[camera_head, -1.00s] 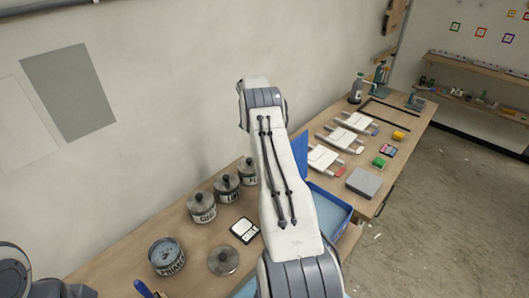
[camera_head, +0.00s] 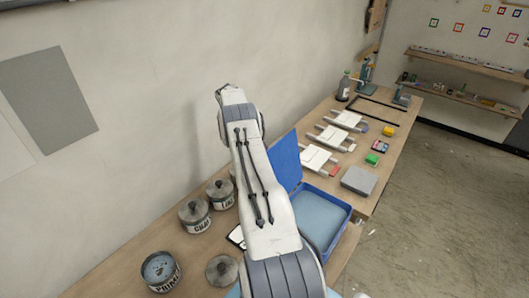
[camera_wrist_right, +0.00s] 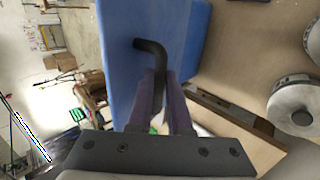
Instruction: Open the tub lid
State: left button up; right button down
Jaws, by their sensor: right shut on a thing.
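The blue tub (camera_head: 342,204) stands on the bench in the head view, with pale blue content inside. Its blue lid (camera_head: 286,161) stands raised at the tub's left side, partly hidden by my right arm. In the right wrist view the lid (camera_wrist_right: 190,28) shows a bent black handle (camera_wrist_right: 152,46). My right gripper (camera_wrist_right: 160,82) is shut on this handle. In the head view the right gripper is hidden behind my own arm. My left gripper is not in view.
Lidded tins (camera_head: 195,215) stand left of my arm. An open tin (camera_head: 160,270) and a round grey lid (camera_head: 222,270) are nearer. Frames with white panels (camera_head: 318,158) and a grey block (camera_head: 359,180) lie beyond the tub. The wall is close on the left.

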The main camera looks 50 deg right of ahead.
jog(key=shift+w+a+f, duration=0.15)
jog(key=shift+w+f, duration=0.05)
jog(key=shift+w, duration=0.3)
jog(key=c, duration=0.8)
grip_release()
jog(key=shift+w+f, duration=0.1)
jog(key=shift+w, duration=0.05)
jog(key=shift+c, duration=0.2)
jog(key=shift+s, duration=0.2)
